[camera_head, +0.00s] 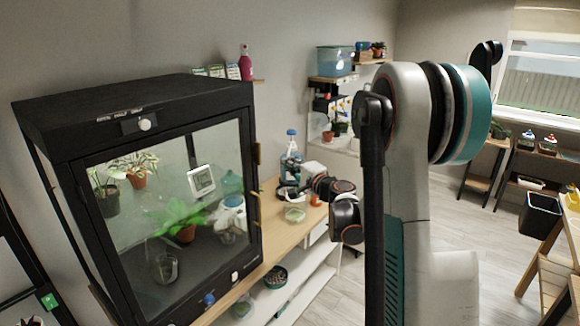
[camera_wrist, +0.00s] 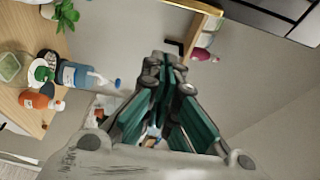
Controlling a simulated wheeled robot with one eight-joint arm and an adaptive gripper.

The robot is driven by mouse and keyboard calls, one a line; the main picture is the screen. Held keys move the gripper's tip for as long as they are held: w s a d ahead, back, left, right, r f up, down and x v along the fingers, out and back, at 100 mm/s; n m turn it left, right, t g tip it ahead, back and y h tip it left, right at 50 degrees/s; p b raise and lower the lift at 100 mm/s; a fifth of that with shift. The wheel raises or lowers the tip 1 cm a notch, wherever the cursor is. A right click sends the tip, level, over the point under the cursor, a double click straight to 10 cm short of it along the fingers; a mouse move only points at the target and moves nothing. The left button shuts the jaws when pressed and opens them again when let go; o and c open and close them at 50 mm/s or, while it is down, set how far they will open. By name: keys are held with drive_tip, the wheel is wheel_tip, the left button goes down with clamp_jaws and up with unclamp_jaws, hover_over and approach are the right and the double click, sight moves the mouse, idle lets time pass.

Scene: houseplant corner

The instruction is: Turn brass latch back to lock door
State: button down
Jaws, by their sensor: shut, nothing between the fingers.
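The black cabinet (camera_head: 130,110) with a glass door (camera_head: 215,160) stands at the left in the head view. The door looks closed against its frame. No latch is seen between or touching the fingers. In the head view my arm's end is to the right of the cabinet, over the bench, and its fingers are hard to make out.
Potted plants and a white thermometer display (camera_head: 201,181) are inside the cabinet. The wooden bench (camera_head: 272,212) carries a blue-capped spray bottle (camera_head: 291,150), also in the wrist view (camera_wrist: 75,75), and an orange bottle (camera_wrist: 38,101). A pink bottle (camera_head: 246,66) stands on a wall shelf.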

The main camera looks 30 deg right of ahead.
sight(258, 154)
drive_tip(key=w+a, duration=0.4)
drive_tip(key=w, duration=0.1)
drive_tip(key=shift+w+b, duration=0.25)
drive_tip(key=shift+b, duration=0.2)
